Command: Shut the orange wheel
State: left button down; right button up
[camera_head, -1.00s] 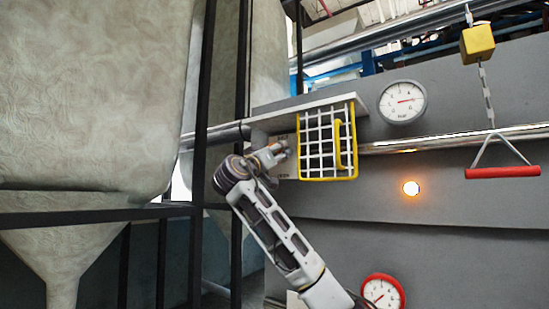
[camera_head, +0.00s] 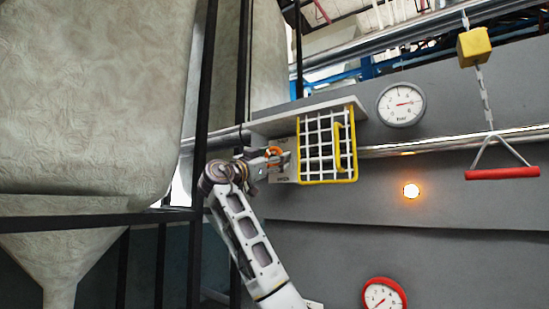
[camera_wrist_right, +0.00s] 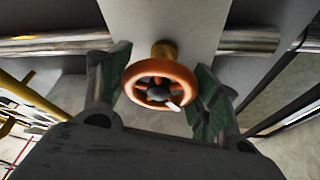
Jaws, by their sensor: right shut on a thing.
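The orange wheel (camera_wrist_right: 160,86) is a small handwheel with a dark hub and a white mark at its lower right, on a brass stem. My right gripper (camera_wrist_right: 160,98) has one finger on each side of it and is shut on its rim. In the head view the wheel (camera_head: 274,151) is mostly hidden by my right gripper (camera_head: 273,160), just left of the yellow-framed white grid guard (camera_head: 327,150). My left gripper is in neither view.
A grey shelf (camera_head: 300,112) juts out above the wheel. A gauge (camera_head: 401,104), a lit orange lamp (camera_head: 411,190) and a red pull handle (camera_head: 502,173) are to the right. A red-rimmed gauge (camera_head: 384,296) is below. Dark frame posts (camera_head: 202,120) stand close at left.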

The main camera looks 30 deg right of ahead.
jog(key=m+g+p, duration=0.1)
jog(key=m+g, duration=0.1)
jog(key=m, duration=0.2)
jog(key=shift+m, duration=0.4)
jog(key=shift+m+g+y, duration=0.5)
jog(key=shift+m+g, duration=0.5)
jog(key=shift+m, duration=1.5)
jog(key=o, duration=1)
jog(key=v, duration=1.2)
jog(key=shift+a, duration=0.1)
jog(key=shift+w, duration=0.1)
